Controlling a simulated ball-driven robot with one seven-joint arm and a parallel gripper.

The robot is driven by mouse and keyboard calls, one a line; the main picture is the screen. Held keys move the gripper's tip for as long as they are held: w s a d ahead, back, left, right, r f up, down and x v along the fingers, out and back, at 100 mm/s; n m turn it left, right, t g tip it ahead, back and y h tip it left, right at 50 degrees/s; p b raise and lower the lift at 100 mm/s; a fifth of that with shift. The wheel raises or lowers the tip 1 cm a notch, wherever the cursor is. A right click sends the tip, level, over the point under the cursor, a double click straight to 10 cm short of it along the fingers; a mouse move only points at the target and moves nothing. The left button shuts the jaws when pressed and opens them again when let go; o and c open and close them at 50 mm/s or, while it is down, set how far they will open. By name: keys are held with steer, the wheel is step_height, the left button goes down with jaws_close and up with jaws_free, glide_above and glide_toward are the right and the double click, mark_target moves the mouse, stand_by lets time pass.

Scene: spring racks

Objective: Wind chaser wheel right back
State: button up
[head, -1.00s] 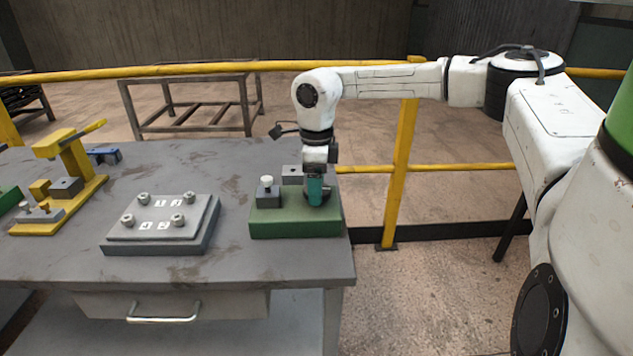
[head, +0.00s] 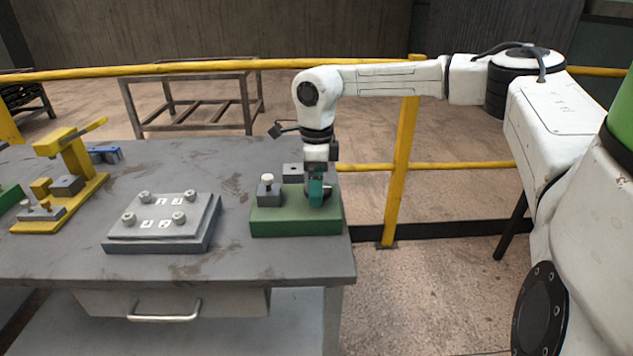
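A green fixture (head: 295,226) sits at the right end of the workbench. It carries a grey block with a white-topped knob (head: 267,184) on its left and another grey block (head: 293,172) at the back. My gripper (head: 316,192), with teal fingers, points straight down at the right part of this fixture. A dark rounded part (head: 334,197), perhaps the chaser wheel, shows just beside the fingers; the rest of it is hidden behind them. I cannot tell whether the fingers are closed on it.
A grey plate with several bolts (head: 162,218) lies left of the fixture. A yellow press-like tool (head: 73,165) and a blue item (head: 105,154) stand farther left. The workbench (head: 245,262) ends just right of the fixture. A yellow railing (head: 401,165) runs behind.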

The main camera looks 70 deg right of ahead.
step_height(320, 180, up, 11)
stand_by(0.6)
steer(key=shift+f, duration=0.1)
stand_by(0.5)
